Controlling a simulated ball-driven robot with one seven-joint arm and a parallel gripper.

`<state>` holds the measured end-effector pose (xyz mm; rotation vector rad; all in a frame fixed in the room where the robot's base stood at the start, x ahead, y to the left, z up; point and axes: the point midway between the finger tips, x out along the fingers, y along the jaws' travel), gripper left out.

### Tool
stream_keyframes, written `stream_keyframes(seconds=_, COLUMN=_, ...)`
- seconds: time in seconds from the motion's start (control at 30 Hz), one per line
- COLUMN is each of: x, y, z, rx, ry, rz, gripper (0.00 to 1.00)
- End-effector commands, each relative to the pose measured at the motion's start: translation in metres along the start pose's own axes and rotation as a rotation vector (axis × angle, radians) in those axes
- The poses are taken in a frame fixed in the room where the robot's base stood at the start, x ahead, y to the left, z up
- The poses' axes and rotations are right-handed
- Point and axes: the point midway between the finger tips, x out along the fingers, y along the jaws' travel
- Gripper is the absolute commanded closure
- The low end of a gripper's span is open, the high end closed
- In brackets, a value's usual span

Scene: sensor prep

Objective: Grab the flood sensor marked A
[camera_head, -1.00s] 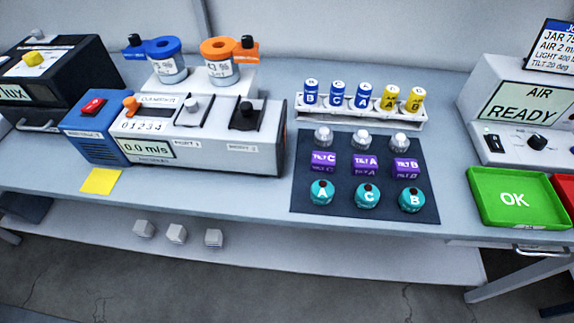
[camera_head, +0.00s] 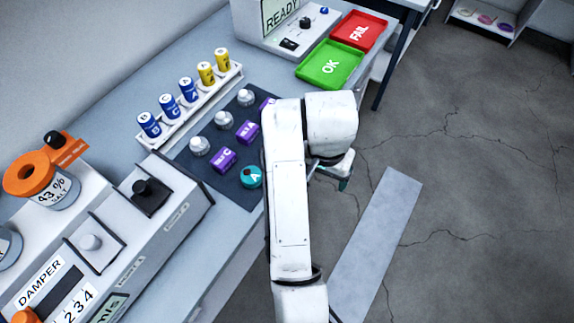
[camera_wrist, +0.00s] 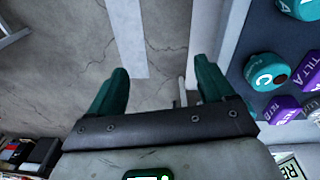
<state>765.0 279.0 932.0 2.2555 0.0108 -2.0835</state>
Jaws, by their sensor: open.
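The flood sensor marked A (camera_head: 251,177) is a round teal piece on the near left corner of the dark mat (camera_head: 190,165), left of my arm. In the wrist view a teal sensor, apparently A (camera_wrist: 299,8), is cut off at the top right. The teal sensor C (camera_wrist: 267,75) sits below it there; my arm hides it in the head view. My gripper (camera_wrist: 162,75) is open and empty, with teal fingers pointing over the floor beside the table. In the head view my gripper (camera_head: 344,178) is partly hidden, right of the table edge and apart from the sensors.
Purple tilt sensors (camera_head: 223,160) and silver-capped pieces (camera_head: 200,146) stand on the mat. A rack (camera_head: 235,73) of blue and yellow cylinders is behind. The damper unit (camera_head: 130,230) is at left. Green OK (camera_head: 330,65) and red FAIL (camera_head: 358,31) trays lie beyond. Floor at right is open.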

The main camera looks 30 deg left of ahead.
Motion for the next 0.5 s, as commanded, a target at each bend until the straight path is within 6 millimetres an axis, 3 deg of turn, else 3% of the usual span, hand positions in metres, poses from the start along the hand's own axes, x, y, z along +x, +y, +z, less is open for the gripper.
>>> stream_keyframes(seconds=0.03, x=-0.025, y=-0.041, z=0.007, rx=-0.025, ry=-0.013, rz=-0.018, gripper=0.18)
stream_keyframes(seconds=0.1, x=-0.045, y=-0.08, z=0.018, rx=-0.042, ry=-0.034, rz=-0.031, gripper=0.18)
stream_keyframes(seconds=0.2, x=-0.067, y=-0.119, z=0.035, rx=-0.062, ry=-0.056, rz=-0.043, gripper=0.18)
stream_keyframes(seconds=0.37, x=-0.079, y=-0.148, z=0.051, rx=-0.078, ry=-0.077, rz=-0.049, gripper=0.18)
stream_keyframes(seconds=0.5, x=-0.062, y=-0.151, z=0.053, rx=-0.078, ry=-0.078, rz=-0.047, gripper=0.18)
